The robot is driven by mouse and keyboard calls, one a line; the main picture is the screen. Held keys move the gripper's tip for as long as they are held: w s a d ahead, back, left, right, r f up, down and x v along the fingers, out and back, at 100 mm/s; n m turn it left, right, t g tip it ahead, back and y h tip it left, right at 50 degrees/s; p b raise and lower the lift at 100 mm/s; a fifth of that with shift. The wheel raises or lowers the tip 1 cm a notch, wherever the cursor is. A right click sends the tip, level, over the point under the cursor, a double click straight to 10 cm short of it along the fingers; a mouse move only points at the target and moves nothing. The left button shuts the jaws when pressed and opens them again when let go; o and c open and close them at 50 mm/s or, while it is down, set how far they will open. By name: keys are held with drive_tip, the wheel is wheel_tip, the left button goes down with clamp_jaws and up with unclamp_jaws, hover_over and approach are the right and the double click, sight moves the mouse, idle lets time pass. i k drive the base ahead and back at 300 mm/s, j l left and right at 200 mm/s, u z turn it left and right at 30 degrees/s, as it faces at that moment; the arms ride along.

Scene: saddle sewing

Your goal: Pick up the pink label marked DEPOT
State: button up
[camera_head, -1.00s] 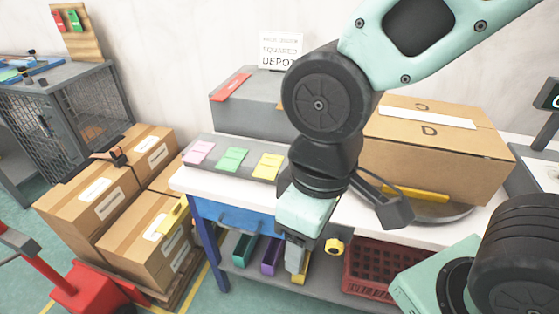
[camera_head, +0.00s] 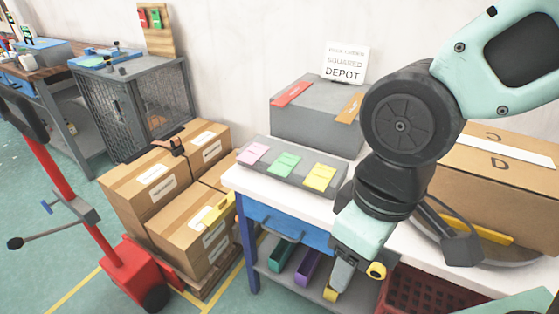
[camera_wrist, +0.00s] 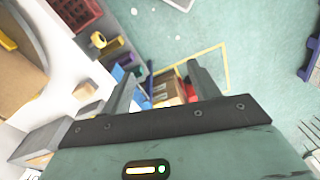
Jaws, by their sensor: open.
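The pink label (camera_head: 252,153) lies at the left end of a row on a low grey holder (camera_head: 246,172) on the white bench. A green label (camera_head: 284,164) and a yellow label (camera_head: 320,177) lie to its right. Print on the pink label is too small to read. My gripper (camera_head: 334,284) hangs low in front of the bench edge, right of and below the labels, apart from them. In the wrist view my gripper (camera_wrist: 163,88) has its two fingers spread with nothing between them.
A sign reading SQUARED DEPOT (camera_head: 344,63) stands behind a grey block (camera_head: 312,122) bearing red and brown pieces. A large carton (camera_head: 500,185) is at right. Stacked cartons (camera_head: 150,190) stand left of the bench. A red jack (camera_head: 130,270) is nearer left.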

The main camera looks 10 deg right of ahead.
sight(250, 155)
drive_tip(key=i+j+u, duration=0.15)
drive_tip(key=j, duration=0.25)
drive_tip(key=i+j+u, duration=0.15)
drive_tip(key=j, duration=0.25)
drive_tip(key=i+j+u, duration=0.15)
drive_tip(key=j, duration=0.2)
